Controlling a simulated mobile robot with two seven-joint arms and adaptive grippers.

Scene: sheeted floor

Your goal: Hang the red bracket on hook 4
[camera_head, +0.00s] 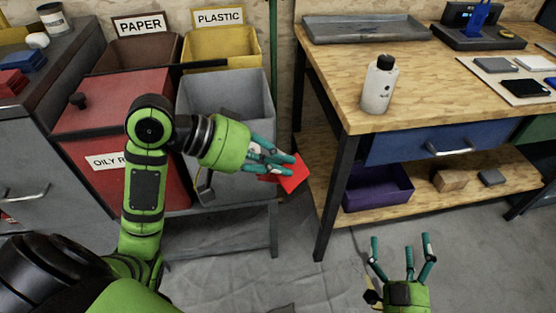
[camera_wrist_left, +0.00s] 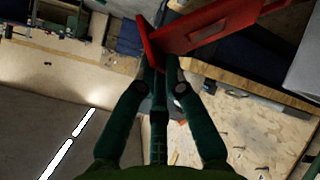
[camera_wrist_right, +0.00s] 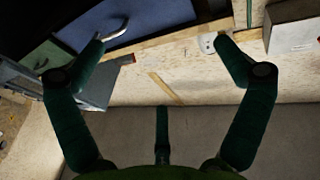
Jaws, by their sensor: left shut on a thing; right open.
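The red bracket (camera_head: 293,174) is in my left gripper (camera_head: 282,160) in the head view, held in front of the grey bin and left of the workbench. In the left wrist view the bracket (camera_wrist_left: 205,28) is an L-shaped red piece at the fingertips, with a short plate and a longer arm reaching right. My left gripper (camera_wrist_left: 160,80) is shut on it. My right gripper (camera_head: 402,250) is open and empty over the floor in front of the bench; it also shows open in the right wrist view (camera_wrist_right: 160,45). Hook 4 cannot be made out in any view.
The workbench (camera_head: 345,90) carries a white bottle (camera_head: 379,85) and a grey tray (camera_head: 365,29). A purple bin (camera_head: 378,188) sits on its lower shelf. A red bin (camera_head: 110,140) and a grey bin (camera_head: 225,100) stand at left. The floor in front is mostly clear.

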